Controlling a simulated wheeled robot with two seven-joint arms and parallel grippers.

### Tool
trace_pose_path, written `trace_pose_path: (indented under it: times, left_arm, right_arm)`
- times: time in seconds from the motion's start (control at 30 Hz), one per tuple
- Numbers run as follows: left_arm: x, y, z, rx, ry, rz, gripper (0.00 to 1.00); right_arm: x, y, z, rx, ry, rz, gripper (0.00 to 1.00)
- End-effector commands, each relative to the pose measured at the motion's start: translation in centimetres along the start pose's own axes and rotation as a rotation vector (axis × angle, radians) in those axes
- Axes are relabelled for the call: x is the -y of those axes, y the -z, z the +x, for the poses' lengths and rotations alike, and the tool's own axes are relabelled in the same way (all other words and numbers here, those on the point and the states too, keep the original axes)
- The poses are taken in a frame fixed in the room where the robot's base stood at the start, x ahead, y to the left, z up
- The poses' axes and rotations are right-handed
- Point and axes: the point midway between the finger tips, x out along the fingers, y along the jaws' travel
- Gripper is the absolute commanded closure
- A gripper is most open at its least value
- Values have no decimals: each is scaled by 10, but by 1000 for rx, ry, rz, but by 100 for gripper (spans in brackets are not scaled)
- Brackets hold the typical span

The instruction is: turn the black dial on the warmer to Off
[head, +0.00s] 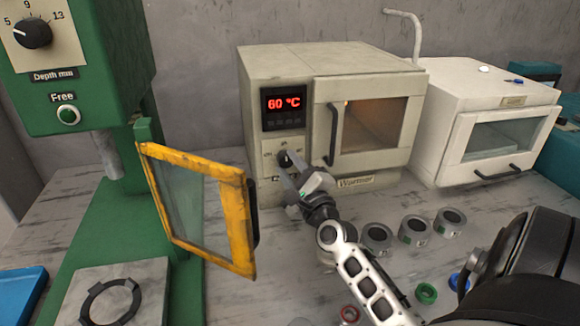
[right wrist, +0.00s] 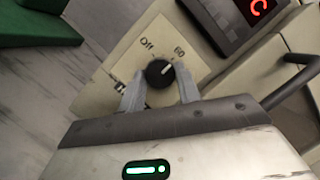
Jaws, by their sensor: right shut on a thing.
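The warmer (head: 385,66) is a beige box oven at the back of the bench, with a red 60 °C display (head: 284,104). Its black dial (head: 286,158) sits on the panel below the display. My right gripper (head: 292,170) reaches it from the front and partly covers it. In the right wrist view the dial (right wrist: 160,73) is between the two grey fingertips, and the gripper (right wrist: 160,82) is shut on it. The dial's white mark points toward the label 60 (right wrist: 180,52); the label Off (right wrist: 147,44) is to its left. My left gripper is not in view.
A green press with a yellow-framed guard (head: 243,225) stands left of my right gripper. The warmer's door handle (head: 333,135) is just right of the panel. A white oven (head: 450,100) stands farther right. Several grey rings (head: 414,230) lie on the bench.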

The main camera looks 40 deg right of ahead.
Motion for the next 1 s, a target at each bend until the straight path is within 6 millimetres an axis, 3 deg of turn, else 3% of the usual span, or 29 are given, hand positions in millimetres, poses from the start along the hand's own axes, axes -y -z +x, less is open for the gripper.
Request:
trace_pose_path:
  times: [0.27, 0.8, 1.0]
  left_arm:
    - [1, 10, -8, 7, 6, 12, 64]
    - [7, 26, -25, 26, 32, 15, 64]
    - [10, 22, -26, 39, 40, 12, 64]
  right_arm:
    - [4, -1, 0, 8, -45, -137, 90]
    - [8, -2, 1, 34, -197, -610, 90]
    - [7, -2, 1, 44, -251, -786, 90]
